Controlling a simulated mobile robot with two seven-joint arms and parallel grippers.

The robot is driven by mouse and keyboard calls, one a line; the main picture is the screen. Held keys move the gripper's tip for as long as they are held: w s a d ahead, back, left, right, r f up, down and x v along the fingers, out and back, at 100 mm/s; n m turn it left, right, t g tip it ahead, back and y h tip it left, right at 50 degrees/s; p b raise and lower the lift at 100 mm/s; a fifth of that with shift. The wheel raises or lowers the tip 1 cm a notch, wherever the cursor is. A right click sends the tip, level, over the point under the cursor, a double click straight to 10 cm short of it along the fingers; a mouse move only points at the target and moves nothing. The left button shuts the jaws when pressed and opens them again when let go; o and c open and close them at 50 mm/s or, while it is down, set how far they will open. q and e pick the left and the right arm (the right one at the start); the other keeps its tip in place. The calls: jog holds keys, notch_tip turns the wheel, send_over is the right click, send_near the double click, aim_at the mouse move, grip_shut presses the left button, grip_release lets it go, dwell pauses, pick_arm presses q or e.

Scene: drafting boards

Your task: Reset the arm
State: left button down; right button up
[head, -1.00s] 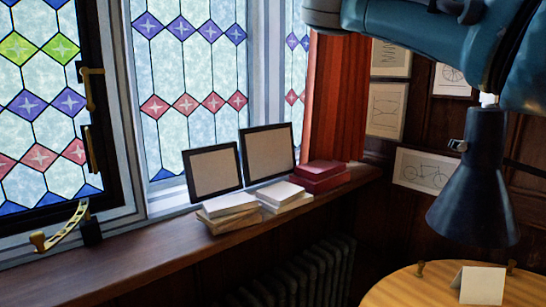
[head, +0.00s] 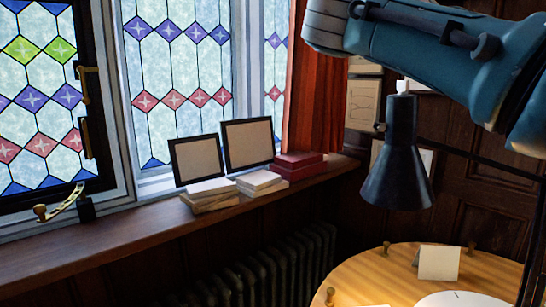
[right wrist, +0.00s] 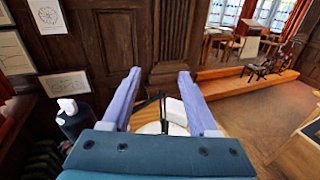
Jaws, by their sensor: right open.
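The task's object is my arm. A teal arm of mine (head: 440,55) crosses the upper right of the head view, above a dark desk lamp (head: 398,160); its gripper is outside that view. My right gripper (right wrist: 160,74) shows in the right wrist view, with two purple fingers spread wide. No held object shows between them; beyond and below lie a pale card and part of a table. The lamp also shows left of the fingers in the right wrist view (right wrist: 75,122). My left gripper is not in view.
A round wooden table (head: 385,275) at the lower right bears a folded white card (head: 438,263). A window sill (head: 120,238) holds books (head: 210,190), two frames and red boxes (head: 300,165). A radiator (head: 275,265) stands below. Open floor (right wrist: 250,120) lies right in the wrist view.

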notch_tip(320, 180, down, 19)
jog(key=s+a+m+y+b, duration=0.1)
jog(key=s+m+y+b, duration=0.15)
jog(key=y, duration=0.25)
jog(key=s+a+f+m+g+y+b, duration=0.15)
jog(key=s+f+m+y, duration=0.3)
jog(key=s+f, duration=0.55)
jog(key=s+a+f+m+g+y+b, duration=0.1)
jog(key=s+a+f+m+y+b, duration=0.25)
jog(key=s+f+m, duration=0.6)
jog(key=s+a+f+m+y+b, duration=0.1)
jog(key=s+f+m+y+b, duration=0.2)
jog(key=s, duration=0.7)
notch_tip(320, 180, up, 19)
jog(key=p, duration=2.1)
jog(key=shift+w+r, duration=0.2)
jog(key=shift+w, duration=0.25)
jog(key=shift+a, duration=0.1)
